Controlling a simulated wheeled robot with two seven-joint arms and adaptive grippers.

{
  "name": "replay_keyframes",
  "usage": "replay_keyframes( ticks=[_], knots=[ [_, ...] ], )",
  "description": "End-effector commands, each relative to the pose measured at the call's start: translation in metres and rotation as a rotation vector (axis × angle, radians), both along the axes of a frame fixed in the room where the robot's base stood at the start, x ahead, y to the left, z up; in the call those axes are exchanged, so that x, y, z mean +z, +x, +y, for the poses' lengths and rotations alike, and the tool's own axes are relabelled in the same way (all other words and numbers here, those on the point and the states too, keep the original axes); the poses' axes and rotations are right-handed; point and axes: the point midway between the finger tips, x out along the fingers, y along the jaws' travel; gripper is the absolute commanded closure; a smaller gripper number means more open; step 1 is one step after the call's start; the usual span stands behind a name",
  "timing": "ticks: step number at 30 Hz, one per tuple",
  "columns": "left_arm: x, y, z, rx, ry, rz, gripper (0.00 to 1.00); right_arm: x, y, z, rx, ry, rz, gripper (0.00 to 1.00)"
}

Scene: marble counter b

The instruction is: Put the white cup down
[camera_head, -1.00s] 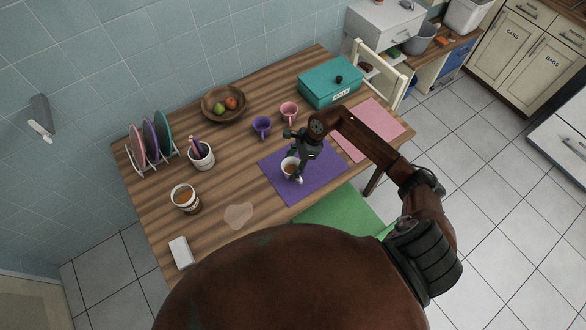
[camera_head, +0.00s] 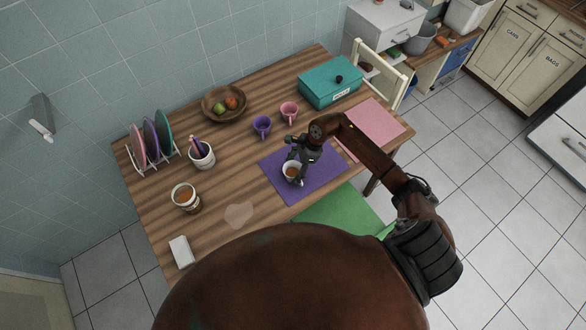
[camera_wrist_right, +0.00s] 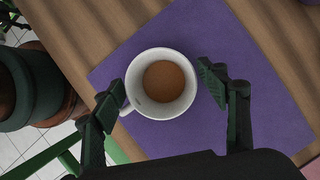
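The white cup (camera_head: 292,172) holds brown liquid and stands upright over the purple placemat (camera_head: 325,178), apparently resting on it. In the right wrist view the white cup (camera_wrist_right: 135,75) is seen from above, with the purple placemat (camera_wrist_right: 230,40) beneath. My right gripper (camera_head: 294,160) is at the cup; in the wrist view its fingers (camera_wrist_right: 161,88) stand spread on either side of the cup, with a narrow gap at the right. The cup's handle is beside the left-hand finger. My left gripper is not in view.
Purple mug (camera_head: 262,125) and pink mug (camera_head: 289,111) stand behind the placemat. A teal box (camera_head: 330,85), fruit bowl (camera_head: 222,116), plate rack (camera_head: 150,165), utensil pot (camera_head: 202,157) and jar (camera_head: 186,199) are on the wooden table. A pink placemat (camera_head: 375,120) lies right.

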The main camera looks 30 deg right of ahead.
Motion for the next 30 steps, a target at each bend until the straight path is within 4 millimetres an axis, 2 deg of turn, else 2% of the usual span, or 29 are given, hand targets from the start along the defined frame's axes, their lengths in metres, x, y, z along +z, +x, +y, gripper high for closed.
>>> replay_keyframes(
  ticks=[9,14,24,30],
  knots=[
    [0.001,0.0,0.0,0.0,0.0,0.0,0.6,0.001,0.0,0.0,0.0,0.0,0.0,0.28],
    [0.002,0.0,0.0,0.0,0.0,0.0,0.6,0.011,0.0,-0.005,0.0,-0.003,-0.002,0.28],
    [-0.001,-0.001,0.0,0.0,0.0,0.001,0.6,0.075,-0.006,-0.031,0.0,-0.004,-0.003,0.28],
    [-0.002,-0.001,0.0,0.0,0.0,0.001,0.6,0.103,-0.01,-0.041,0.001,-0.001,-0.001,0.28]
  ],
)
